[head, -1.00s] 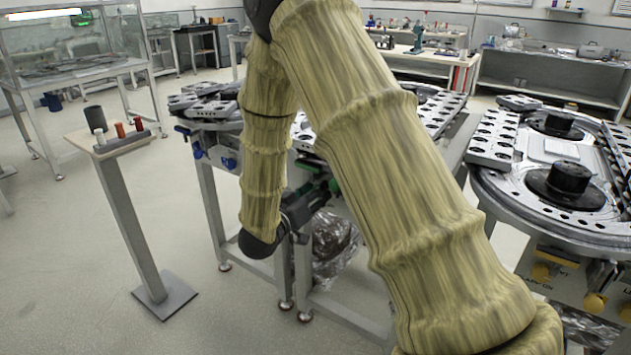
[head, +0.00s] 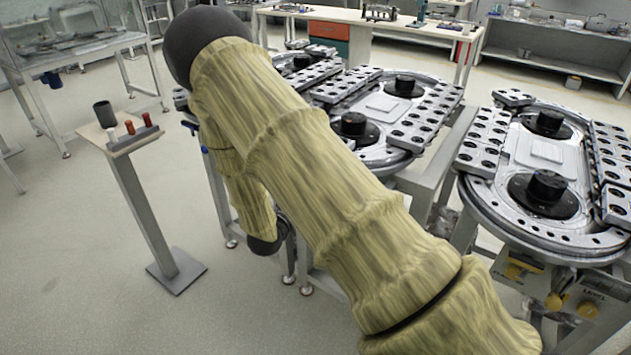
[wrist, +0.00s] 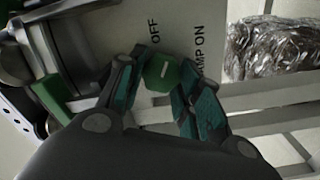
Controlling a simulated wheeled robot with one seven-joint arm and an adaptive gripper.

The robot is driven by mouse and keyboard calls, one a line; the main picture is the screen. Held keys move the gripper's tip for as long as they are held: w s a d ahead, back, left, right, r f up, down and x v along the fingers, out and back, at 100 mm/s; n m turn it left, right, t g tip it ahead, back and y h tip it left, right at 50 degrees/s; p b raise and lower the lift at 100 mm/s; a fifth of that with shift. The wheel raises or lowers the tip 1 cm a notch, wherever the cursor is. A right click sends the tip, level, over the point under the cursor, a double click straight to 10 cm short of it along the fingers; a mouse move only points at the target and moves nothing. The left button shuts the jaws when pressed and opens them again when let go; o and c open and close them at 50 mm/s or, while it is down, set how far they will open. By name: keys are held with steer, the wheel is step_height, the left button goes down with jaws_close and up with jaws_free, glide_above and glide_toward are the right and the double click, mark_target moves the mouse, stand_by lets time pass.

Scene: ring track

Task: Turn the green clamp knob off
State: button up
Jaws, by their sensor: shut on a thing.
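The green clamp knob (wrist: 160,73) shows in the wrist view, with a short white mark on its face. It sits on a pale panel (wrist: 118,30) with the label OFF and a partly hidden label ending in "AMP ON". I cannot tell exactly which label the mark points to. My gripper (wrist: 157,80) is shut on the knob, with a teal-padded finger on each side of it. In the head view my arm hides the knob and the fingers.
Ring tracks (head: 487,185) on metal stands fill the right side. Yellow knobs (head: 556,301) sit on the nearest stand. A small post table (head: 88,133) with a dark cup and coloured pegs stands at left. Clear plastic wrap (wrist: 275,48) lies near the panel.

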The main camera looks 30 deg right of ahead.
steer(key=n+p, duration=0.3)
steer(key=n, duration=0.2)
steer(key=shift+f+p, duration=0.1)
steer(key=shift+p, duration=0.2)
steer(key=shift+f, duration=0.1)
stand_by(0.3)
steer(key=o, duration=1)
steer(key=v, duration=1.2)
